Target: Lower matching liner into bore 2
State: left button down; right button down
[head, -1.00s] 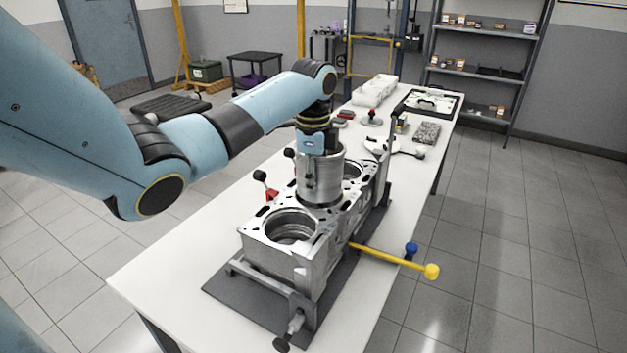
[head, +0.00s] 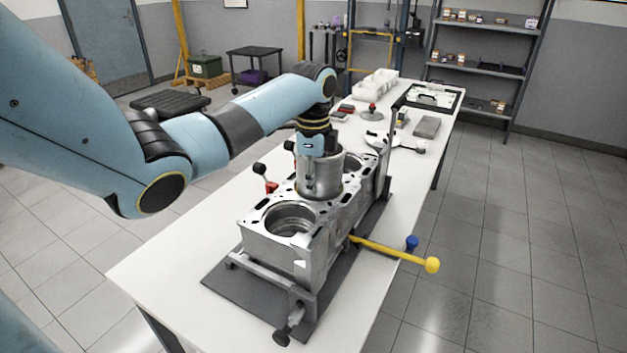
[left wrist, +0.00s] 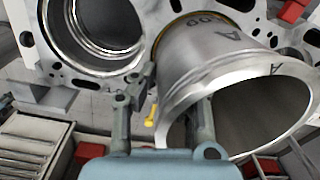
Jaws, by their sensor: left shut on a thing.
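The grey metal liner (head: 320,180) stands upright at the middle bore of the engine block (head: 300,262), its lower end at or just inside the bore; the exact depth is hidden. My left gripper (head: 318,153) is shut on the liner's upper wall. In the left wrist view, one finger is outside and one inside the liner (left wrist: 195,65). Its outer wall bears an "A" and digits, and its rim an "A". The front bore (head: 291,219) is open; the rear bore is partly hidden behind the liner. My right gripper is not in view.
A yellow-handled bar (head: 395,252) sticks out to the right of the block. Black-knobbed levers (head: 262,172) stand at its left. A dark mat (head: 235,297) lies under the block. White bins (head: 375,85) and small parts occupy the far table. The near-left tabletop is clear.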

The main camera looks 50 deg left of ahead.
pick_arm(q)
jog(key=shift+f, duration=0.25)
jog(key=shift+f+b, duration=0.55)
jog(key=shift+f, duration=0.2)
jog(key=c, duration=1.4)
grip_release()
jog(key=shift+o, duration=0.2)
jog(key=shift+r, duration=0.25)
notch_tip(320, 180, up, 12)
jog(key=shift+f, duration=0.2)
jog(key=shift+d, duration=0.1)
